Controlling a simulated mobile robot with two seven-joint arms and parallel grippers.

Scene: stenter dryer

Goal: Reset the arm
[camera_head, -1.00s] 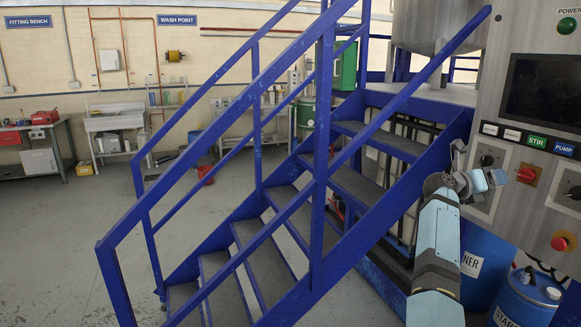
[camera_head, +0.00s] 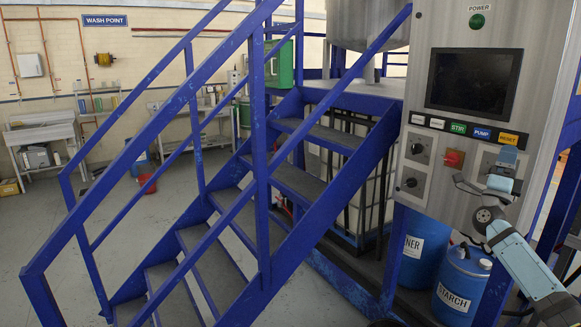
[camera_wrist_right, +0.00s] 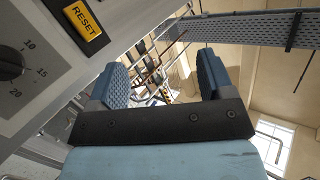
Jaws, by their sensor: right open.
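My right arm reaches up from the lower right in the head view. Its gripper (camera_head: 505,168) is in front of the lower right of the grey control panel (camera_head: 425,85), below the yellow RESET label (camera_head: 508,138). In the right wrist view the two blue-grey fingers (camera_wrist_right: 165,75) stand wide apart with nothing between them. The RESET label (camera_wrist_right: 82,20) and a black dial (camera_wrist_right: 10,62) are beside the gripper there, to the left. My left gripper is not in view.
The panel carries a dark screen (camera_head: 474,82), a green POWER button (camera_head: 477,20), a red switch (camera_head: 453,158) and black knobs (camera_head: 418,148). Blue stairs with railings (camera_head: 262,150) fill the middle. Blue drums, one marked STARCH (camera_head: 460,285), stand below the panel.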

